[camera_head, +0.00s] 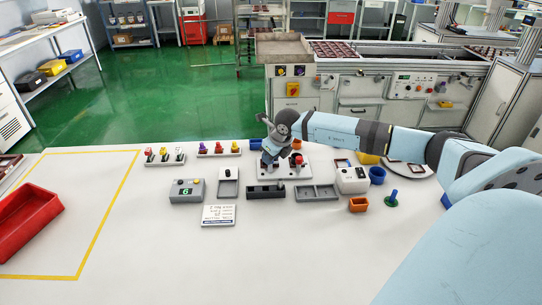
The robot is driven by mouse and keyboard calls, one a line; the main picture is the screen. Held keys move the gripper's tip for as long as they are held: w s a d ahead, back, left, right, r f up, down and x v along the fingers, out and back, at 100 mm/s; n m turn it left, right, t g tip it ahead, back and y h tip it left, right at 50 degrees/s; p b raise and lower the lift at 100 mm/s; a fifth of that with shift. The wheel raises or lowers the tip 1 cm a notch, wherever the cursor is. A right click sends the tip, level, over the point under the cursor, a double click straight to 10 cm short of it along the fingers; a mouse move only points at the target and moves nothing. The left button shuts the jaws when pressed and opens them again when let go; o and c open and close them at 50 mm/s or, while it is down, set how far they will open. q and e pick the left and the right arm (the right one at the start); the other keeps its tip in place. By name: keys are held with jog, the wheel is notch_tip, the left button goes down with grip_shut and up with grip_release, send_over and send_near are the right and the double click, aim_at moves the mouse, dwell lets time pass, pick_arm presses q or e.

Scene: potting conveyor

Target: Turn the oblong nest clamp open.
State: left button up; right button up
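My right arm reaches in from the right, and its gripper (268,160) points down over a white fixture plate (284,173) in the middle of the table. The gripper and wrist cover the left part of the plate. A small red-topped part (297,158) on a dark base shows on the plate just right of the gripper. The oblong nest clamp cannot be told for certain; it may be hidden behind the gripper. Whether the fingers are open, shut or touching anything is too small to see. My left gripper is not in view.
In front of the plate are a dark tray (266,192) and a grey tray (316,193). A grey control box (187,191) is left. The front table is clear.

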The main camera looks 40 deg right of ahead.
dwell(0.4)
jog(key=o, duration=0.9)
jog(key=shift+o, duration=0.2)
jog(key=v, duration=1.4)
jog(key=shift+b, duration=0.35)
jog(key=shift+w, duration=0.1)
